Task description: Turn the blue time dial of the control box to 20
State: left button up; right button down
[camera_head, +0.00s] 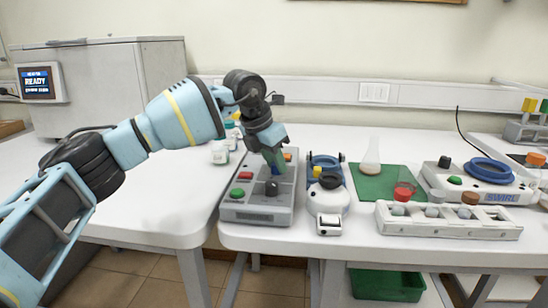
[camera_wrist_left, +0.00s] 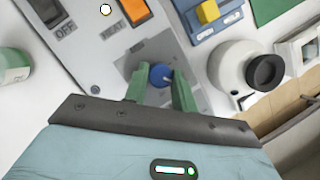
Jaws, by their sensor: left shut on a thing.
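The control box (camera_head: 258,208) is a grey slab at the front left of the right-hand table, with a green and a red button and a dark round knob on top. In the left wrist view, the blue time dial (camera_wrist_left: 161,76) sits on a grey plate of the box. My left gripper (camera_head: 276,166) reaches down over the box. Its green fingers (camera_wrist_left: 159,88) are closed on the sides of the blue dial. The dial is mostly hidden by the gripper in the head view, and its scale and setting cannot be read. My right gripper is not in view.
An orange HEAT switch (camera_wrist_left: 136,18) is near the dial. A white and blue device (camera_head: 328,198) stands close right of the box. A flask (camera_head: 370,160) stands on a green mat (camera_head: 378,188). A white rack (camera_head: 450,225) is further right. White bottles (camera_head: 220,155) are behind left.

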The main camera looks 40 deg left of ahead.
pick_arm(q)
jog(key=m+p, duration=0.2)
jog(key=m+h+p, duration=0.1)
jog(key=p, duration=0.2)
jog(key=shift+r+m+g+h, duration=0.3)
jog(key=shift+r+m, duration=0.1)
jog(key=shift+w+a+m+g+p, duration=0.1)
jog(key=shift+m+g+p, duration=0.2)
jog(key=shift+m+p, duration=0.7)
jog(key=shift+w+f+m+g+h+p, duration=0.1)
jog(key=shift+f+m+g+h+p, duration=0.15)
jog(key=shift+m+h+p, duration=0.65)
jog(key=shift+m+g, duration=0.45)
jog(key=shift+m, duration=1.35)
jog(key=o, duration=1)
jog(key=shift+f, duration=0.1)
jog(key=shift+a, duration=0.1)
